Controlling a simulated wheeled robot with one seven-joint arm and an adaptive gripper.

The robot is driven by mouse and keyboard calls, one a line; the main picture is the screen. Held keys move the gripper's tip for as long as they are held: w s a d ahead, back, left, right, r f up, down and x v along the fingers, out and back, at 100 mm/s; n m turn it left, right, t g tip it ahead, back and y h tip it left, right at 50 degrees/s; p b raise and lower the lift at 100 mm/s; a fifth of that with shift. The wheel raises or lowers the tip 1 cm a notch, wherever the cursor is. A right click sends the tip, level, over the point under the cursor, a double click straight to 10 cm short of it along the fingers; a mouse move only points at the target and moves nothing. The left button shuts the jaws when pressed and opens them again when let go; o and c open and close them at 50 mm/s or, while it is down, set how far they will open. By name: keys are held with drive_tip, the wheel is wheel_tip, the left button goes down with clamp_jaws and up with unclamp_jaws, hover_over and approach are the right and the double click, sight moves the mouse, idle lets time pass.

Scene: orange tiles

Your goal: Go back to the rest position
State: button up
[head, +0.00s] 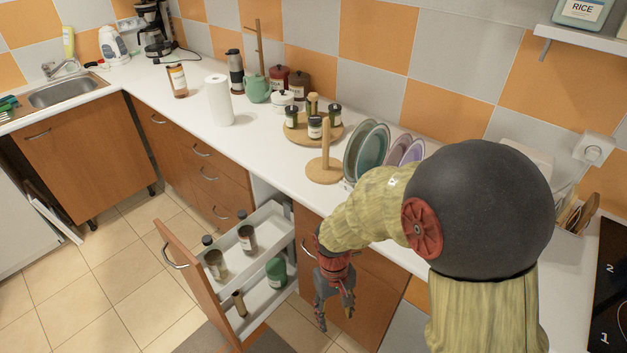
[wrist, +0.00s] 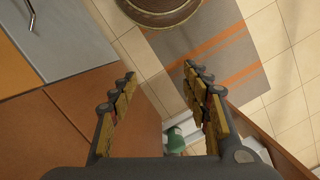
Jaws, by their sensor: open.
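My gripper (head: 335,307) hangs fingers-down in the head view, in front of the cabinet doors and just right of the pulled-out drawer (head: 171,262). In the wrist view its two fingers (wrist: 158,88) are spread apart with nothing between them. My arm reaches in from the right of the head view, bent over the counter's front edge. The gripper appears apart from the drawer and the bottles in it.
The open drawer holds several bottles, among them a green one (head: 276,271). The white counter (head: 170,118) carries a paper towel roll (head: 219,100), a wooden spice tray (head: 296,133) and a plate rack with plates (head: 366,152). Tiled floor (head: 85,290) lies free at left.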

drive_tip(key=s+d+r+m+t, duration=0.1)
drive_tip(key=s+d+r+t, duration=0.1)
drive_tip(key=r, duration=0.8)
drive_tip(key=s+d+r+m+t+p, duration=0.1)
drive_tip(key=s+d+r+t, duration=0.2)
drive_tip(key=d+r, duration=0.4)
drive_tip(key=s+d+r+m+t, duration=0.2)
drive_tip(key=s+d+r, duration=0.2)
drive_tip(key=r, duration=0.8)
drive_tip(key=shift+s+d+r+t+y+p, duration=0.15)
drive_tip(key=shift+s+r+t+y+p, duration=0.2)
drive_tip(key=shift+s, duration=0.15)
drive_tip(key=shift+w, duration=0.1)
drive_tip(key=shift+c, duration=0.5)
